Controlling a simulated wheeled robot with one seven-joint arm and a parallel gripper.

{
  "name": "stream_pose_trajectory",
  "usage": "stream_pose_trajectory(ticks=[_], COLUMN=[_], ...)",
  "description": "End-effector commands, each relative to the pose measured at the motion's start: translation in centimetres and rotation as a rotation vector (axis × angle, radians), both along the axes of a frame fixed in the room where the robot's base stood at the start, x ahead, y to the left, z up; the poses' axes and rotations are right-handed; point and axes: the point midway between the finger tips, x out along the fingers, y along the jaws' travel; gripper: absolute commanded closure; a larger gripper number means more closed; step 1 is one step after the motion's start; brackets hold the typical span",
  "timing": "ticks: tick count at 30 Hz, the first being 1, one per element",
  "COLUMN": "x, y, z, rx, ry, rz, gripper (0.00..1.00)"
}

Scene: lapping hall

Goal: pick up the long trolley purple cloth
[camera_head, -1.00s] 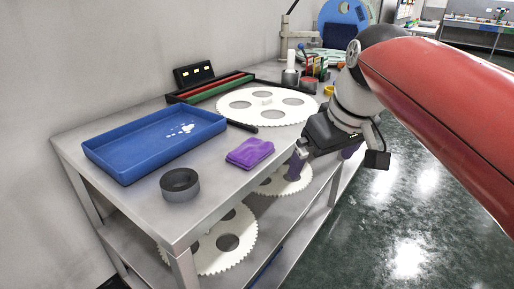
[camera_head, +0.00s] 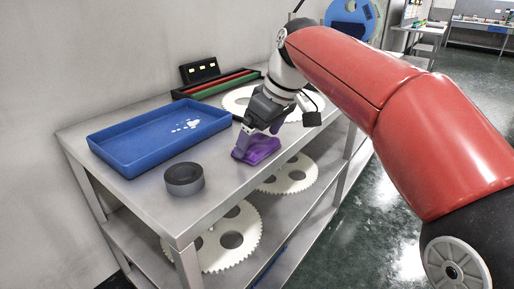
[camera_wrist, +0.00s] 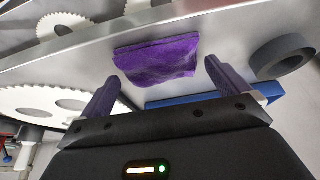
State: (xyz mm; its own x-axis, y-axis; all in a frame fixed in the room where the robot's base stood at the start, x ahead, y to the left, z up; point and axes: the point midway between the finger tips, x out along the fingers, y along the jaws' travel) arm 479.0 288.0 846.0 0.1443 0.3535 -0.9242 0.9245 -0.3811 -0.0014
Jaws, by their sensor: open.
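The purple cloth (camera_head: 256,149) lies folded on the top shelf of the long metal trolley (camera_head: 215,200), near its front edge. My gripper (camera_head: 260,130) is just above the cloth in the head view and partly covers its far side. In the wrist view the cloth (camera_wrist: 157,60) lies beyond the two purple-tipped fingers, roughly in line with the gap between them. My gripper (camera_wrist: 162,85) is open and empty, its fingers spread on either side. Whether a fingertip touches the cloth cannot be told.
A blue tray (camera_head: 160,137) with white bits and a dark grey ring (camera_head: 184,180) stand left of the cloth. A large white gear (camera_head: 238,104) lies behind my gripper. More gears (camera_head: 232,240) rest on the lower shelf. The wall borders the trolley's back.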

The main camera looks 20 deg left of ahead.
Motion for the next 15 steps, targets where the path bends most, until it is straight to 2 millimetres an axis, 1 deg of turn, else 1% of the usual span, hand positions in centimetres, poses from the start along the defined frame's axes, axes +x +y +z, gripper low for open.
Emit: stream_pose_trajectory(ticks=[1,3,10,11,15], x=[0.05,0.12,0.18,0.18,0.17], y=[0.22,0.38,0.41,0.4,0.4], z=[-0.6,-1.01,-1.07,-1.06,-1.05], rx=[-0.001,-0.001,0.0,0.0,0.0], ry=[0.0,0.0,-0.001,-0.001,-0.002], rz=[0.001,0.0,-0.001,-0.001,-0.002], gripper=[0.0,0.0,0.0,0.01,0.2])
